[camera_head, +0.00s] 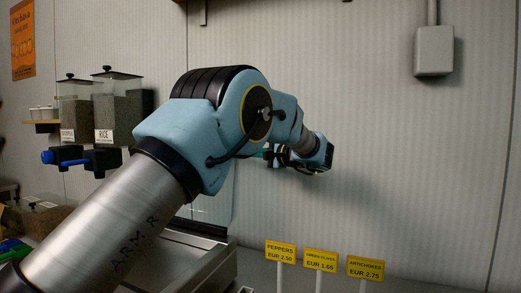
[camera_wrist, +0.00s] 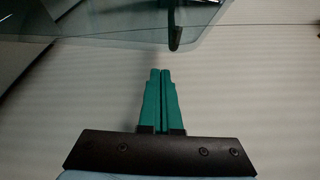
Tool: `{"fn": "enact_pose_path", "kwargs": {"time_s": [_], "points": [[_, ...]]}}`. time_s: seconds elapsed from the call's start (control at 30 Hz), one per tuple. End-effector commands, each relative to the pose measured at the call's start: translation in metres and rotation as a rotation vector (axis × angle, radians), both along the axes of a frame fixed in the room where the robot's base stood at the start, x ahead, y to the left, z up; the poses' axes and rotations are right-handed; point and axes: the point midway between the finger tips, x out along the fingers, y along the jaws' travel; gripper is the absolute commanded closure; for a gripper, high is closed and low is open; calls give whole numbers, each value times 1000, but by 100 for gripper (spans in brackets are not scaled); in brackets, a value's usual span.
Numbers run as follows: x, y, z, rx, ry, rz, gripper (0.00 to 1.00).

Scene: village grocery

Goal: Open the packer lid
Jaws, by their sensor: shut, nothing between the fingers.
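The packer is a metal box (camera_head: 208,262) at the bottom of the head view, largely hidden behind my arm. A clear panel, apparently its lid (camera_head: 222,203), shows above its back edge and looks raised; how far it is open I cannot tell. In the wrist view a clear curved-edged panel (camera_wrist: 110,28) fills the top left, with a dark upright bar (camera_wrist: 176,25) at its right end. My gripper (camera_wrist: 160,71) has its green fingers together and empty, just below that bar in the picture, with a visible gap. In the head view my arm hides most of the gripper.
Price signs on posts, including peppers (camera_head: 280,253) and artichokes (camera_head: 365,268), stand at the front right. Food dispensers (camera_head: 118,110) hang on the wall at left. A grey box (camera_head: 434,51) is on the wall at upper right. The wall between is bare.

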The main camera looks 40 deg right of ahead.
Motion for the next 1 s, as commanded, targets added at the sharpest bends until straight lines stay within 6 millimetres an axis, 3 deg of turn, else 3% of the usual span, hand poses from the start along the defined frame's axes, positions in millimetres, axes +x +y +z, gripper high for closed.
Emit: {"fn": "enact_pose_path", "kwargs": {"time_s": [0.2, 0.77, 1.0], "points": [[-7, 15, 3, 2, 0, 3, 100], [-10, 20, 1, -8, -6, 2, 100], [-18, 34, 2, -72, -40, 2, 100]]}}
